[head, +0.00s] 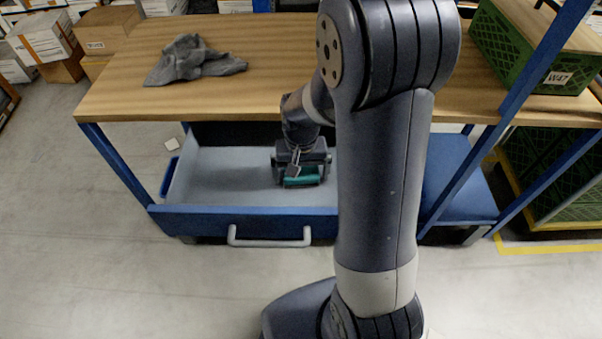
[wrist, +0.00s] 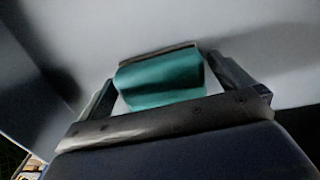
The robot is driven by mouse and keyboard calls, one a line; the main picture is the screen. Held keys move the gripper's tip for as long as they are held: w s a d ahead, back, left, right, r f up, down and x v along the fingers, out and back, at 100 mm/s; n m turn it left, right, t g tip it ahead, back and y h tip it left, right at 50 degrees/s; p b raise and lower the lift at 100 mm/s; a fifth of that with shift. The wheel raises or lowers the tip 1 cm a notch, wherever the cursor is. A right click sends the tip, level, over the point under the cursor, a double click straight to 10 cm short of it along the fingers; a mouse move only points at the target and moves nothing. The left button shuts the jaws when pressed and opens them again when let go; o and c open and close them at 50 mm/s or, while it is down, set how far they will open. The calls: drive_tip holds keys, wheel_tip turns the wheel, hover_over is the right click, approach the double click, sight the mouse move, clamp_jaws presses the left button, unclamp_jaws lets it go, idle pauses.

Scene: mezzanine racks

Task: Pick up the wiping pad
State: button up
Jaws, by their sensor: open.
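The wiping pad (head: 302,177) is a teal block with a dark edge, lying in the open grey drawer (head: 225,180) under the workbench. My gripper (head: 302,172) is down inside the drawer at the pad. In the wrist view the teal pad (wrist: 162,78) lies between the two fingers of my open gripper (wrist: 160,80), one finger on each side. I cannot tell whether the fingers touch it. Part of the pad is hidden by my gripper in the head view.
The drawer has a blue front with a pale handle (head: 270,242). The wooden bench top (head: 270,40) is above it, with a crumpled grey cloth (head: 193,62) at left. A green crate (head: 530,50) stands at right. Blue posts frame the bench.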

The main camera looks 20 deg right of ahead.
drive_tip(key=shift+c, duration=0.3)
drive_tip(key=c, duration=0.8)
drive_tip(key=shift+c, duration=0.2)
wheel_tip(320, 180, up, 10)
drive_tip(key=shift+r+p, duration=0.1)
drive_tip(key=shift+p, duration=0.5)
